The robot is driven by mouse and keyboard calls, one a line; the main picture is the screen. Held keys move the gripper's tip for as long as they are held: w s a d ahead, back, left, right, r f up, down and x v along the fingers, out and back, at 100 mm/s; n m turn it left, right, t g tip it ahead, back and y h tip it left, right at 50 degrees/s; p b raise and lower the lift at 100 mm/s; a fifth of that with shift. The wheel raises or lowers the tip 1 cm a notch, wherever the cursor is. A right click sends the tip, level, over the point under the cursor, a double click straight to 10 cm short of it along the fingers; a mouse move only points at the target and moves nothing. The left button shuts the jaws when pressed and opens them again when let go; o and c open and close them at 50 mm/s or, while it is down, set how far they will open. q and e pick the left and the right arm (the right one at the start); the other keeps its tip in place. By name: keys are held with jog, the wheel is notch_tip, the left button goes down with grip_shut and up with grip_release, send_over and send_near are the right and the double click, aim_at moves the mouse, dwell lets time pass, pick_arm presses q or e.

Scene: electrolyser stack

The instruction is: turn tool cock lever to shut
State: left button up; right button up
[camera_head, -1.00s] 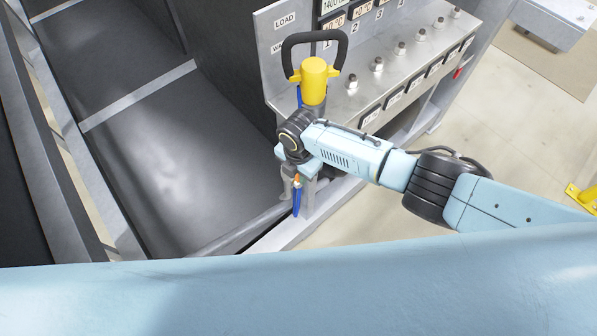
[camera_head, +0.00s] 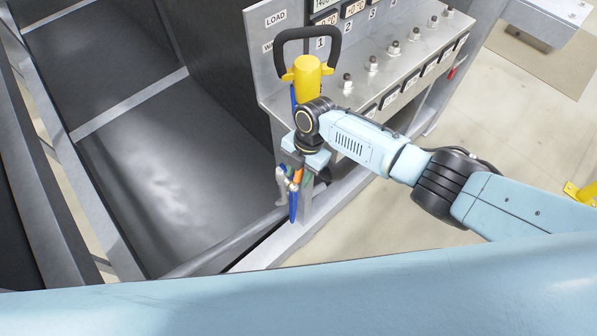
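The tool (camera_head: 307,72) has a yellow body and a black loop handle, and it stands upright at the left end of the grey panel. Below it hang a small brass-coloured fitting (camera_head: 297,177) and a blue lever-like piece (camera_head: 293,207) that points down. My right gripper (camera_head: 292,186) comes in from the right, in front of the tool's lower part, with its fingers down beside the fitting and the blue piece. The fingers are small and partly hidden, so I cannot tell whether they touch or grip the lever. My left gripper is not in view.
The grey panel (camera_head: 365,88) carries several studs, numbered displays and a LOAD label (camera_head: 276,18). A dark trough (camera_head: 165,165) lies to the left. A light blue surface crosses the bottom of the view.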

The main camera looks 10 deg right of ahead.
jog(key=shift+o, duration=0.2)
jog(key=shift+r, duration=0.1)
jog(key=v, duration=1.3)
jog(key=shift+p, duration=0.3)
